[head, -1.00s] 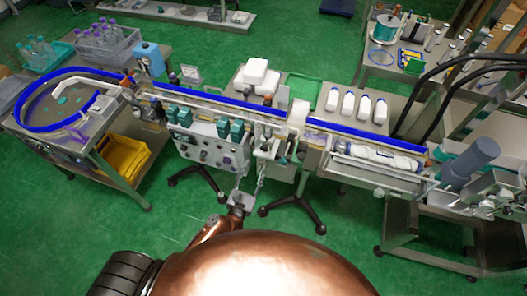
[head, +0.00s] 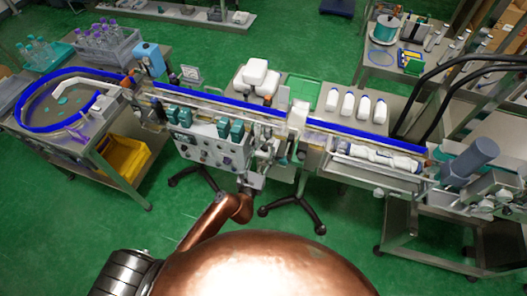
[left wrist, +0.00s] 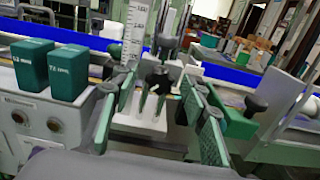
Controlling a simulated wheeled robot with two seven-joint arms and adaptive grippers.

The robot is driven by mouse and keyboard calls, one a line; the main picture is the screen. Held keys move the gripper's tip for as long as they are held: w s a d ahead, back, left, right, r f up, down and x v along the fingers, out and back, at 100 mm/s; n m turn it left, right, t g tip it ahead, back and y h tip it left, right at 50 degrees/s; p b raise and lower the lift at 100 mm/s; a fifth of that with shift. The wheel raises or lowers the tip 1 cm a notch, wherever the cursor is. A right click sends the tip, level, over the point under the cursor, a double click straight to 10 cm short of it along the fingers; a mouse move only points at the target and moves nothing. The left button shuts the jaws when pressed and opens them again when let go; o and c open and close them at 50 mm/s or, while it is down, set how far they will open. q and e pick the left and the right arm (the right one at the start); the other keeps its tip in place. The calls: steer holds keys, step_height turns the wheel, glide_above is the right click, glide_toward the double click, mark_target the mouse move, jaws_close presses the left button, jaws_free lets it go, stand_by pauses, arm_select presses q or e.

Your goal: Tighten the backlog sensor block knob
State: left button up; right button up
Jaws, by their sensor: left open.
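My left gripper (head: 266,155) reaches up to the front of the conveyor machine near its middle in the head view. In the left wrist view its two green-sided fingers (left wrist: 158,90) are open and spread apart. A black star-shaped knob (left wrist: 158,77) shows between the fingers, beyond or level with their tips; I cannot tell whether they touch it. It sits above a pale block with metal posts. I cannot tell for certain that this is the backlog sensor block knob. Other dark knobs show behind it (left wrist: 168,43) and at the right (left wrist: 256,104). My right gripper is not in view.
Teal boxes (left wrist: 70,72) stand on the control panel left of the fingers. An upright ruler (left wrist: 134,30) rises behind them. The blue conveyor belt (head: 355,135) runs behind. Black stand legs (head: 290,210) spread on the open green floor below.

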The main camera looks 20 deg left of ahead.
arm_select(q)
steer(key=shift+c, duration=0.7)
jaws_close()
